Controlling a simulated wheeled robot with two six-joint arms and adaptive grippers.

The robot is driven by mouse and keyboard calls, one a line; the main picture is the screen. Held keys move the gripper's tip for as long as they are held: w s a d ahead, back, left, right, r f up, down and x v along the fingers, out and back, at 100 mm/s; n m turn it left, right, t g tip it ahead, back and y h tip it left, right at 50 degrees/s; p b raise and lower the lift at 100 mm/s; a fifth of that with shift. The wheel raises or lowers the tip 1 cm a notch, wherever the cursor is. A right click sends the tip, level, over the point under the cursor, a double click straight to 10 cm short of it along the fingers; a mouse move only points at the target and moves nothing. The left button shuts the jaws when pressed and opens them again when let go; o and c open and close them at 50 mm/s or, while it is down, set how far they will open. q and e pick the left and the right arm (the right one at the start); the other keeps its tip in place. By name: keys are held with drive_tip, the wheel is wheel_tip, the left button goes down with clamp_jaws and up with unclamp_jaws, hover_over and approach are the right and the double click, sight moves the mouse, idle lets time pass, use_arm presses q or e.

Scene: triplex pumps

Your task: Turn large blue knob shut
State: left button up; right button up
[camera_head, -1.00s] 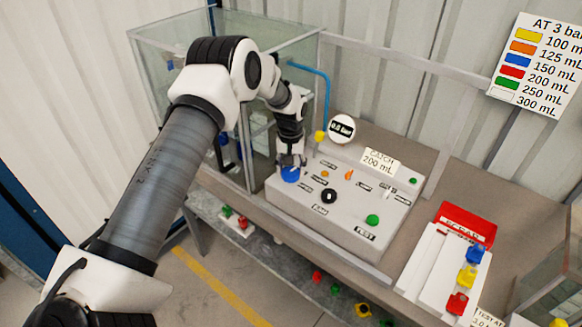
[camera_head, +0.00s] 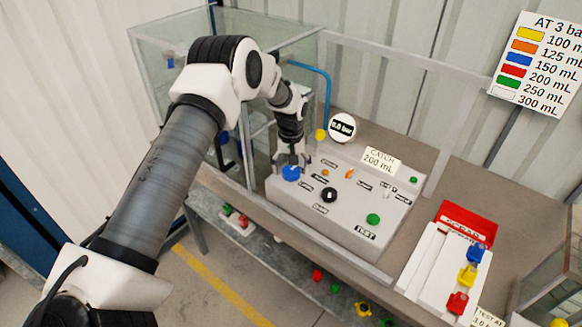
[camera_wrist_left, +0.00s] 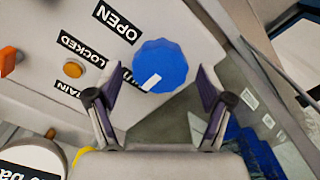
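The large blue knob (camera_head: 291,173) sits at the left corner of the grey control panel (camera_head: 318,222). In the left wrist view the knob (camera_wrist_left: 160,66) is faceted, with a white mark on its lower left part. OPEN, LOCKED and partly hidden labels lie beside it. My left gripper (camera_head: 291,160) is at the knob, pointing down. In the left wrist view its two fingers (camera_wrist_left: 160,88) are spread on either side of the knob, with visible gaps. It holds nothing. My right gripper is not in view.
An orange button (camera_wrist_left: 73,69) is near the knob. A black knob (camera_head: 328,195), a green button (camera_head: 373,220) and a round gauge (camera_head: 342,127) are on or behind the panel. A glass case (camera_head: 170,45) stands behind my left arm. A red-backed tray (camera_head: 430,260) with coloured parts is at right.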

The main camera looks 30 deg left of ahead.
sight(291, 169)
use_arm(q)
drive_tip(key=shift+r, duration=0.15)
wheel_tip(291, 169, up, 12)
idle(0.3)
drive_tip(key=shift+f, duration=0.2)
